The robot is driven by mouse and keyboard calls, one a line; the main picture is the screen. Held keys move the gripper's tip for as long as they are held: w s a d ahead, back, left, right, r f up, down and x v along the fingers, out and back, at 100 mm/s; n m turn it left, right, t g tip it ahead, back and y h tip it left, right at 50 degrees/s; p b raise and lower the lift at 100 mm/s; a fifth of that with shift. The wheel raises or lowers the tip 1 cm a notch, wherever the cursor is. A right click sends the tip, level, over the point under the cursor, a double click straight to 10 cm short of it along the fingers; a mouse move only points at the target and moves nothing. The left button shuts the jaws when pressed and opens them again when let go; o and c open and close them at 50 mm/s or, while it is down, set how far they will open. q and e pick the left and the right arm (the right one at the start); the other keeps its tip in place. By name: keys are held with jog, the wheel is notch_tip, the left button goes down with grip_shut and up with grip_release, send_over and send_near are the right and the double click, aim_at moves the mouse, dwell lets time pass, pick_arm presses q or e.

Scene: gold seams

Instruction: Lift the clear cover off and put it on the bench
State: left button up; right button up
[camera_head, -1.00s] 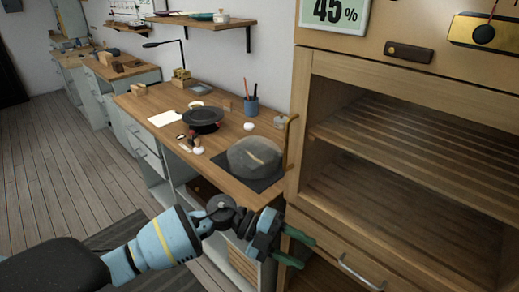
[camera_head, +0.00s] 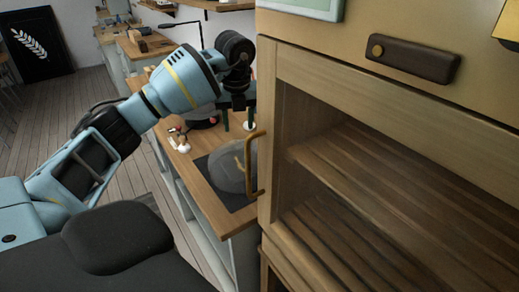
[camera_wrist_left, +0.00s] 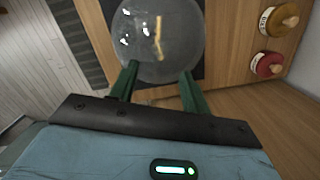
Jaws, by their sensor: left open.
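The clear cover (camera_head: 230,172) is a round see-through dome on a dark square mat (camera_head: 240,205) on the wooden bench. A gold line shows through it. It also shows in the left wrist view (camera_wrist_left: 165,38), at the top middle. My left gripper (camera_head: 238,122) is open and empty, with its green fingers pointing down above the bench, behind the cover in the head view. In the left wrist view the open fingers (camera_wrist_left: 159,72) overlap the dome's near edge; I cannot tell whether they touch it. My right gripper is not in view.
A wooden cabinet (camera_head: 300,110) with a brass handle (camera_head: 252,165) stands close on the right of the bench. Two small jars, one yellowish (camera_wrist_left: 279,18) and one red (camera_wrist_left: 267,64), show right of the cover. Small items (camera_head: 180,142) lie farther back on the bench.

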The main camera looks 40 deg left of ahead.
aim_at(239, 143)
pick_arm(q)
jog(key=shift+w+a+r, duration=0.15)
jog(key=shift+w+r, duration=0.05)
jog(key=shift+w, duration=0.1)
jog(key=shift+s+a+f, duration=0.1)
jog(key=shift+s+f, duration=0.05)
jog(key=shift+f, duration=0.35)
jog(key=shift+s+a+f, duration=0.1)
jog(key=shift+f, duration=0.4)
jog(key=shift+w+f, duration=0.1)
jog(key=shift+f, duration=0.4)
jog(key=shift+w+a+f, duration=0.1)
jog(key=shift+w+f, duration=0.05)
jog(key=shift+f, duration=1.05)
jog(key=shift+w+a+f, duration=0.1)
jog(key=shift+f, duration=1.05)
